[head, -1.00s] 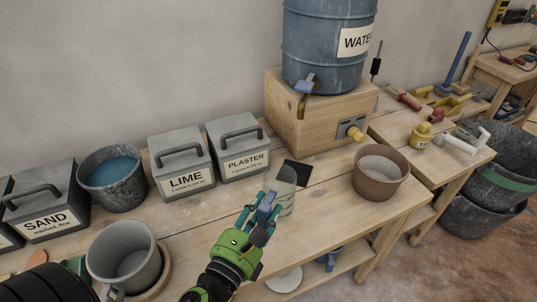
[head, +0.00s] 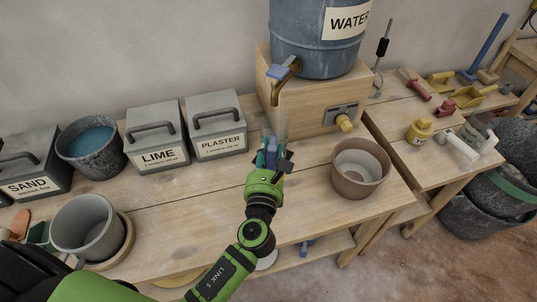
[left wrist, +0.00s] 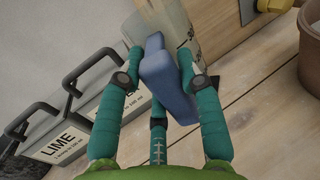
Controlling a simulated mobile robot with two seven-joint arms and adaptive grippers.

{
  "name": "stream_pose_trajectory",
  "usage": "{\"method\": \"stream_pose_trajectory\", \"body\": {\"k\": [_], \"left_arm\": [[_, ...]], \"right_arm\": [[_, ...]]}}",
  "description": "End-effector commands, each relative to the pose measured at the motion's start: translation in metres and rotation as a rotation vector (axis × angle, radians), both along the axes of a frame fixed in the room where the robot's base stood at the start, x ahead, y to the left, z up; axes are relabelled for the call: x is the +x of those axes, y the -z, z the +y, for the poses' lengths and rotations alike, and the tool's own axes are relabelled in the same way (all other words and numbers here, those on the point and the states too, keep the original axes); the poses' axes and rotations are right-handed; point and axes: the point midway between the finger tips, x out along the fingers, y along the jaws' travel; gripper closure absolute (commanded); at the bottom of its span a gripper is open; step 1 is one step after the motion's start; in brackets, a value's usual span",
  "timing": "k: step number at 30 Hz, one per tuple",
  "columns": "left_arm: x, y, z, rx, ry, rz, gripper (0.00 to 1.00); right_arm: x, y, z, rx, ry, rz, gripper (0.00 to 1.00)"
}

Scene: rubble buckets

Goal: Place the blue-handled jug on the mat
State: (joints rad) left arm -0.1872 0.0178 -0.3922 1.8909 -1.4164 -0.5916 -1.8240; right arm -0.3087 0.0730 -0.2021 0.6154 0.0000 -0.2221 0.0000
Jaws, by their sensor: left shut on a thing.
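My left gripper (head: 271,152) is shut on the blue handle (left wrist: 165,75) of a clear jug. The jug's see-through body (left wrist: 165,20) shows beyond the fingers in the left wrist view, with dark marks on its side. In the head view the gripper and handle hide most of the jug, which is at the front of the wooden box under the water barrel's tap. A dark patch, probably the mat (head: 287,162), shows just right of the gripper. I cannot tell whether the jug touches it. My right gripper is in neither view.
The water barrel (head: 318,40) stands on a wooden box (head: 300,108) with a blue-handled tap (head: 284,70). A brown pot (head: 360,168) stands close on the right. The lime (head: 157,140) and plaster (head: 217,127) boxes stand left.

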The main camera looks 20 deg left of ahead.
Motion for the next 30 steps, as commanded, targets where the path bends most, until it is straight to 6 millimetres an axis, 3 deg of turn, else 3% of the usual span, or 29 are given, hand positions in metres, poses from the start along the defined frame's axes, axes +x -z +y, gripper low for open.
{"method": "stream_pose_trajectory", "body": {"k": [3, 9, 18, 30], "left_arm": [[0.024, 0.016, 0.009, 0.001, 0.000, -0.002, 1.00], [0.044, 0.028, 0.017, 0.000, 0.001, -0.002, 1.00], [0.046, 0.067, 0.017, 0.002, 0.002, 0.000, 1.00], [0.045, 0.072, 0.017, -0.001, 0.002, -0.001, 1.00]], "right_arm": [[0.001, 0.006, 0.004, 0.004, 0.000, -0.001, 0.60], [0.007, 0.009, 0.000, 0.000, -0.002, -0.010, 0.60], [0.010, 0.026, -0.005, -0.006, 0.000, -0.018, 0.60], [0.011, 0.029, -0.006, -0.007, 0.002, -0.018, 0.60]]}}
